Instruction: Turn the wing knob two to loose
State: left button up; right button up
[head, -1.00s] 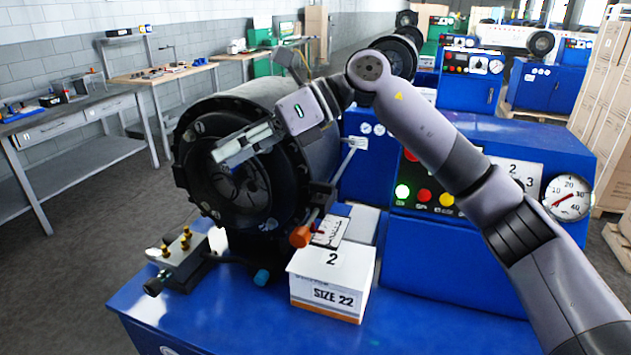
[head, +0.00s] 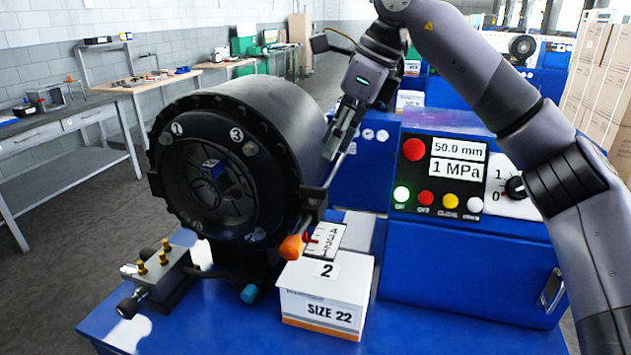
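The crimper's round black head (head: 235,150) stands at the left of the blue bench. Its front face carries small number marks; I make out a 1 and a 3 near the top. I cannot make out which part is wing knob two. My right gripper (head: 337,148) points down beside the head's right side, clear of the front face. Its fingers are close together, with nothing clearly held, and their gap is too small to tell. It is close to a thin rod, but I cannot tell whether they touch. My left gripper is not in view.
An orange-tipped handle (head: 292,247) sits under the head's right edge. A white SIZE 22 box (head: 325,303) stands in front of it. A block with brass fittings (head: 160,272) is at front left. A control panel (head: 440,175) is at right, its black dial knob (head: 515,187) beside my arm.

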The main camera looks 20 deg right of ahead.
aim_at(313, 187)
jog(key=p+x, duration=0.1)
jog(key=x, duration=0.8)
jog(key=shift+a, duration=0.1)
jog(key=shift+c, duration=0.4)
grip_shut()
